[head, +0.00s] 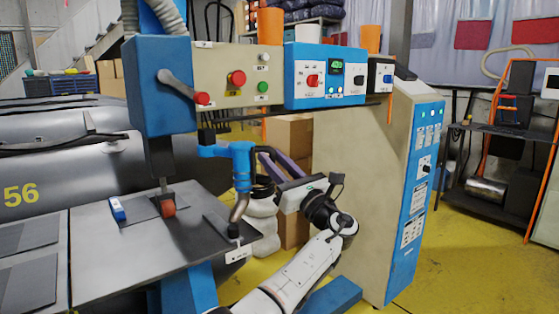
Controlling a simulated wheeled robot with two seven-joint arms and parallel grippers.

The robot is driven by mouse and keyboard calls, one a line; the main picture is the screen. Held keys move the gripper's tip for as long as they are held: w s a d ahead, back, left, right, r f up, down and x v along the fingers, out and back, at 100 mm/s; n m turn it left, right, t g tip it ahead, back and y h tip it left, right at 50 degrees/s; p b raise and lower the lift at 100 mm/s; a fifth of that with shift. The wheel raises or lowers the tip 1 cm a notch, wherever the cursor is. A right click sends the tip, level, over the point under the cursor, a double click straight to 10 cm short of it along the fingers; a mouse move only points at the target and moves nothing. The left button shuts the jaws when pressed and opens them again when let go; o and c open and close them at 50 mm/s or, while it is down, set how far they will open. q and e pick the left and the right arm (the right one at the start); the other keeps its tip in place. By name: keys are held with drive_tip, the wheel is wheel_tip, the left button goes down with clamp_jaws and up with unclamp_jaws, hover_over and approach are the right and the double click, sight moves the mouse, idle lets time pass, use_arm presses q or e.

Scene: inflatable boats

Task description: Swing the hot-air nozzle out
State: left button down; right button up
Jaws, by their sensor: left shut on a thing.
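The hot-air nozzle (239,206) is a bent metal tube under a blue housing (241,160). A blue bracket joins the housing to the machine's head above the flat dark table (100,250). The nozzle tip points down near the table's right edge. My left gripper (264,154) reaches in from the lower middle, with its fingers at the right side of the blue housing. It is shut on the hot-air nozzle assembly, though the exact contact is hard to see. My right gripper is not in view.
A small orange-red roller (168,208) presses on the table beside a blue-and-white object (117,209). A control panel (240,82) with red and green buttons spans above. A tall beige-and-blue cabinet (355,185) stands right of my arm. Cardboard boxes (294,135) stand behind.

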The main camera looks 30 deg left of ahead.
use_arm(q)
drive_tip(key=shift+w+a+r, duration=0.45)
drive_tip(key=shift+a+r, duration=0.2)
drive_tip(key=shift+r, duration=0.05)
drive_tip(key=c, duration=1.7)
unclamp_jaws()
drive_tip(key=shift+w, duration=0.1)
drive_tip(key=shift+w+d+f, duration=0.1)
drive_tip(key=shift+w+f, duration=0.05)
drive_tip(key=shift+m+t, duration=0.3)
drive_tip(key=shift+t, duration=0.1)
drive_tip(key=shift+b+v, duration=0.35)
drive_tip(key=shift+v, duration=5.8)
drive_tip(key=shift+w, duration=0.15)
